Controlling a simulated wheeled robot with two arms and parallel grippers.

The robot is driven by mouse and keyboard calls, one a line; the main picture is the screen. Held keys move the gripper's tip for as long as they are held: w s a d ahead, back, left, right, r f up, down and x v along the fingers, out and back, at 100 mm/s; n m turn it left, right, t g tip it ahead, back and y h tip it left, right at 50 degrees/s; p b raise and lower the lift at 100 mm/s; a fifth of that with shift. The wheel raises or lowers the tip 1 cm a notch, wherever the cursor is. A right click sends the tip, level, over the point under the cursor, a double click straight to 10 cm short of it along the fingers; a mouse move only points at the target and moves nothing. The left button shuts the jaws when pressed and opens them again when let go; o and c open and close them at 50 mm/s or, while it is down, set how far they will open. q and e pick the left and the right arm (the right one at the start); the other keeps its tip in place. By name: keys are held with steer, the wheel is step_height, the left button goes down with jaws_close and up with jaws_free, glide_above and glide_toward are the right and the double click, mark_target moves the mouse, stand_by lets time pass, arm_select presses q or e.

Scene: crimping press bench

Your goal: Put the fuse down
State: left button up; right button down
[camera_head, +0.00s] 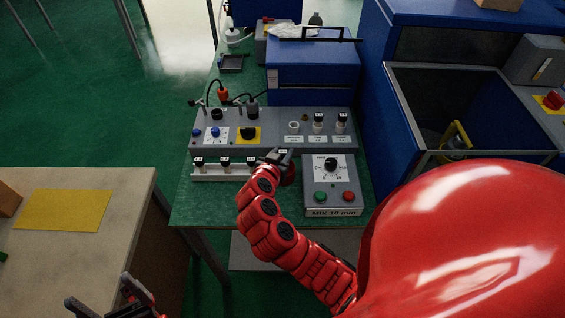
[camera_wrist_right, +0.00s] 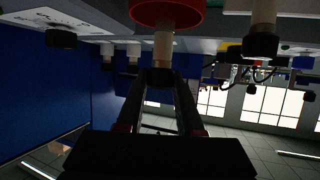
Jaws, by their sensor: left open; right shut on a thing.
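My right gripper (camera_head: 283,160) is at the front edge of the bench, just right of the visible fuses in the pale fuse rack (camera_head: 222,176). In the right wrist view its two fingers (camera_wrist_right: 160,100) are shut on the dark cap of a fuse (camera_wrist_right: 163,50) with a tan body. A red round part (camera_wrist_right: 167,12) shows at the far end of that body; I cannot tell whether they touch. In the head view the dark cap (camera_head: 284,151) is partly visible at the fingertips. My left gripper (camera_head: 118,302) is open and empty at the lower left.
A grey control panel (camera_head: 275,128) with knobs and several fuse holders stands behind the rack. A control box (camera_head: 331,186) with green and red buttons is right of my right gripper. A yellow mat (camera_head: 62,211) lies on the left table. A blue machine (camera_head: 313,75) stands behind.

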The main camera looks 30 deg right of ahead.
step_height(320, 180, down, 4)
steer(key=shift+f+p, duration=0.2)
steer(key=shift+p, duration=0.2)
steer(key=shift+f+b, duration=0.25)
steer(key=shift+b, duration=0.1)
steer(key=c, duration=0.5)
jaws_free()
steer(key=shift+r, duration=0.1)
steer(key=shift+c, duration=0.2)
